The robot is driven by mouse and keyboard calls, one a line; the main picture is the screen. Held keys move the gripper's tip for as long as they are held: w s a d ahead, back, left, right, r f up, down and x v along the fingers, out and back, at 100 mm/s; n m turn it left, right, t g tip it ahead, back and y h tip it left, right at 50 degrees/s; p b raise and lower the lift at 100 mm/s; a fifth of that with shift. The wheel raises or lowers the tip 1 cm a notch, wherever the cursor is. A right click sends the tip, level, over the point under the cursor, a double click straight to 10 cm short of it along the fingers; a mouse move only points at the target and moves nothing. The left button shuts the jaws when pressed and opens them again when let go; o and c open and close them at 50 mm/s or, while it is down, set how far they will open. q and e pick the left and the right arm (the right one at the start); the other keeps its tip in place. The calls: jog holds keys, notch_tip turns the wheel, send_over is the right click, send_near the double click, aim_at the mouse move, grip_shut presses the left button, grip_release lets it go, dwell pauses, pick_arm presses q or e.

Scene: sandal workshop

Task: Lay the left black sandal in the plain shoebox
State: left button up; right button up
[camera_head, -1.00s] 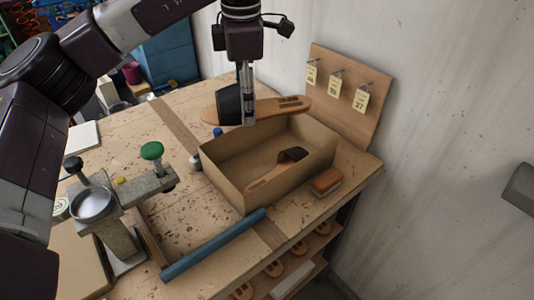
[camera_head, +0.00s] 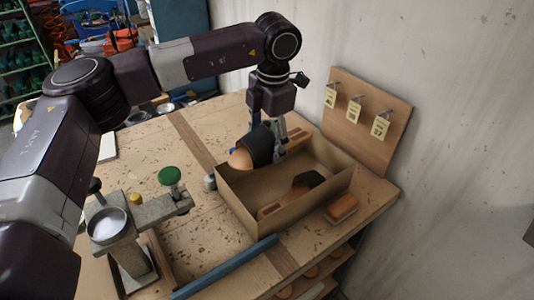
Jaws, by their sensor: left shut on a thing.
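My left gripper (camera_head: 278,143) is shut on a sandal with a tan sole and a wide black strap (camera_head: 258,146). It holds this sandal above the back edge of the box, the rounded end pointing left and towards the camera. The plain brown shoebox (camera_head: 250,213) stands open on the workbench. Another black-strapped sandal (camera_head: 271,209) lies inside it, strap towards the right. The gripper's fingertips are partly hidden by the strap. My right gripper is not in view.
A wooden brush (camera_head: 341,208) lies right of the box, and a blue bar (camera_head: 225,267) lies in front. A board with yellow tags (camera_head: 370,120) stands behind, near the wall.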

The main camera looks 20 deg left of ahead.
pick_arm(q)
jog(key=shift+f, duration=0.65)
jog(key=f, duration=0.3)
jog(key=f+p, duration=0.1)
jog(key=f, duration=0.1)
jog(key=shift+s+d, duration=0.1)
jog(key=shift+s, duration=0.25)
jog(key=shift+s+f+b, duration=0.25)
jog(key=shift+f+b, duration=0.1)
jog(key=shift+b, duration=0.25)
jog(key=shift+r, duration=0.1)
jog(key=o, duration=1.2)
jog(key=shift+d, duration=0.1)
jog(key=shift+o, duration=1.4)
jog(key=shift+w, duration=0.15)
jog(key=shift+o, duration=0.3)
jog(key=shift+w+f, duration=0.35)
jog(key=shift+s+a+r, duration=0.1)
jog(key=shift+a, duration=0.1)
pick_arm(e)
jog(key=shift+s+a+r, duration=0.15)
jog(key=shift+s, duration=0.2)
pick_arm(q)
jog(key=shift+d+r, duration=0.15)
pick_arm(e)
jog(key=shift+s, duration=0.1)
pick_arm(q)
jog(key=shift+r, duration=0.15)
